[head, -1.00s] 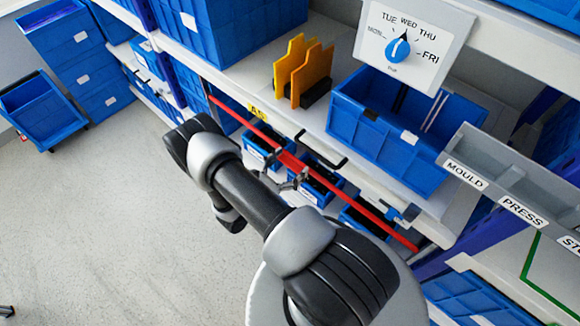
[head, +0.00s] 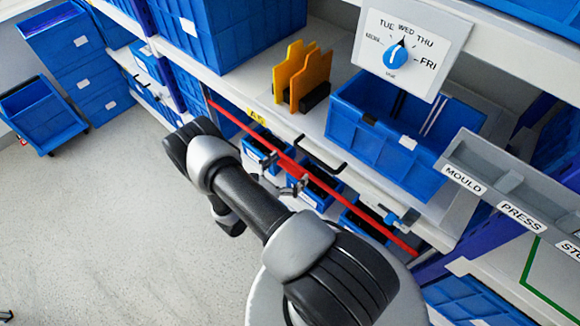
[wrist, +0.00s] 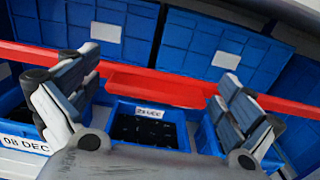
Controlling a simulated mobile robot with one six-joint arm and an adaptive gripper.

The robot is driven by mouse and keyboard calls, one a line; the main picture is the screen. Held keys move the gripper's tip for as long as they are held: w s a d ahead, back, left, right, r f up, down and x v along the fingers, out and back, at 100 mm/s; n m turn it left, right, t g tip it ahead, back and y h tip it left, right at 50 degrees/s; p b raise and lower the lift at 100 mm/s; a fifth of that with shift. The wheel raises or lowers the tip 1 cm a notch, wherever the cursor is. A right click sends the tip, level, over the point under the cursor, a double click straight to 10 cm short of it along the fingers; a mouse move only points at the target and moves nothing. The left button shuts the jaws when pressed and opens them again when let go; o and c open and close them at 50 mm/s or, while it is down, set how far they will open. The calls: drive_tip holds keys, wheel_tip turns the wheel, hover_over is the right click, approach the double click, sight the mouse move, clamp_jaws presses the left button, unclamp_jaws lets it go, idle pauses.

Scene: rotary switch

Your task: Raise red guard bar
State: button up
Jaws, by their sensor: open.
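The red guard bar (head: 350,206) runs on a slant across the front of the lower shelf in the head view, above a row of small blue bins. In the wrist view the bar (wrist: 283,106) crosses the whole picture, with a wider red plate (wrist: 155,88) at its middle. In the wrist view my gripper (wrist: 155,95) is open, one finger on each side of the red plate. I cannot tell whether the fingers touch the bar.
Small blue bins, one labelled (wrist: 135,130), sit just behind and below the bar. Above are a shelf with yellow dividers (head: 303,77), a large blue bin (head: 365,130) and a day dial panel (head: 410,42). Grey labelled trays (head: 500,185) stand at right. Open floor (head: 80,220) lies left.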

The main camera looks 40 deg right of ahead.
drive_tip(key=shift+a, duration=0.1)
drive_tip(key=s+a, duration=0.1)
drive_tip(key=a, duration=1.1)
drive_tip(key=shift+d, duration=0.1)
